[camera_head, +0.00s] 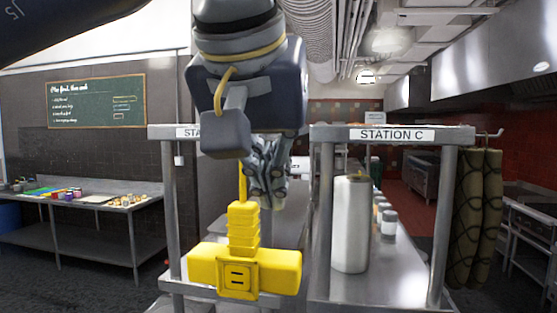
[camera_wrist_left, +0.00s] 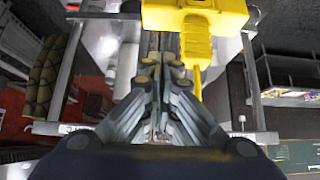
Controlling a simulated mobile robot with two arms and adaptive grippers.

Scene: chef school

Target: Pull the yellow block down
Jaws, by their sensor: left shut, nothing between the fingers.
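The yellow block (camera_head: 245,275) hangs in the head view from a yellow ribbed stem and a thin cord, at the front between the two station frames. It has a dark face-like mark on its front. My left gripper (camera_head: 268,203) is shut and empty, just behind and to the right of the stem. In the left wrist view the yellow block (camera_wrist_left: 195,15) is at the top, with its stem and cord running down just right of my shut left gripper (camera_wrist_left: 160,62). I cannot tell whether a finger touches the stem. My right gripper is not in view.
A steel station frame with a "STATION C" sign (camera_head: 393,135) stands to the right. A paper towel roll (camera_head: 351,225) and several jars (camera_head: 388,220) stand on its counter. Dark patterned mitts (camera_head: 478,215) hang at its right end. A side table (camera_head: 80,202) stands at the left.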

